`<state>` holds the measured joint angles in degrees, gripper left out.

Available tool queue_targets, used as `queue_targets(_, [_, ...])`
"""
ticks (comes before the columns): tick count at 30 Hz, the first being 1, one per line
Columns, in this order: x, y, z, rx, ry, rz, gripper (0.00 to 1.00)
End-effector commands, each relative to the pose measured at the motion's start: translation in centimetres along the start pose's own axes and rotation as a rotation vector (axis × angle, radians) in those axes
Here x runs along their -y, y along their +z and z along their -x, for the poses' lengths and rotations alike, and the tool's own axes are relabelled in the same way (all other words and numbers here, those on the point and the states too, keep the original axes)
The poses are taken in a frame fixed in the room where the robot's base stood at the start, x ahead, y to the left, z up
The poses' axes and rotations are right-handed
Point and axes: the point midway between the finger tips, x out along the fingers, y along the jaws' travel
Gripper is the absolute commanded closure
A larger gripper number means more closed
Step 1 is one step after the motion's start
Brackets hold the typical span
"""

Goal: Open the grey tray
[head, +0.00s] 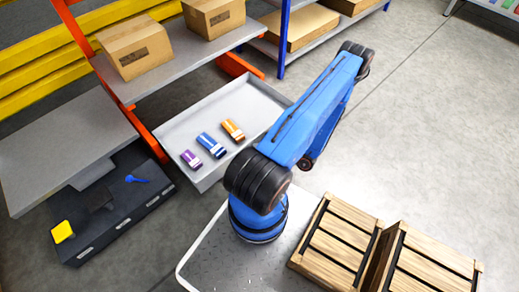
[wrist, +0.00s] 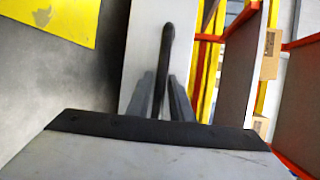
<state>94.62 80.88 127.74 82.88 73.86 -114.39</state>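The grey tray (head: 255,84) is drawn out from under the shelf in the head view, with its inside open to view. Three small items lie in it: purple (head: 191,159), blue (head: 212,145) and orange (head: 233,129). In the wrist view, a dark bar handle (wrist: 166,45) stands out in front of a pale grey panel (wrist: 140,45), seemingly the tray's front. My gripper (wrist: 161,82) has its two grey fingers on either side of the handle. Narrow gaps seem to show between fingers and bar. In the head view my arm hides the gripper and handle.
Shelves with cardboard boxes (head: 137,48) stand above and behind the tray. A dark low case (head: 112,212) lies on the floor at left. Wooden crates (head: 338,243) stand at lower right. The floor right of my arm is clear.

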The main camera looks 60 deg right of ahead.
Motion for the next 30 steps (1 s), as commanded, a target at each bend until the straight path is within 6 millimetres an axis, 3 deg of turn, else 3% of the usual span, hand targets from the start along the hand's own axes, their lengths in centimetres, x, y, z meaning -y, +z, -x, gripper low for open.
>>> queue_targets(5, [0.0, 0.0, 0.4, -0.001, 0.0, 0.0, 0.8])
queue_targets(10, [0.1, -0.1, 2.0, -0.003, -0.001, 0.0, 0.8])
queue_targets(30, [0.0, -0.1, 11.8, -0.004, 0.0, 0.001, 0.8])
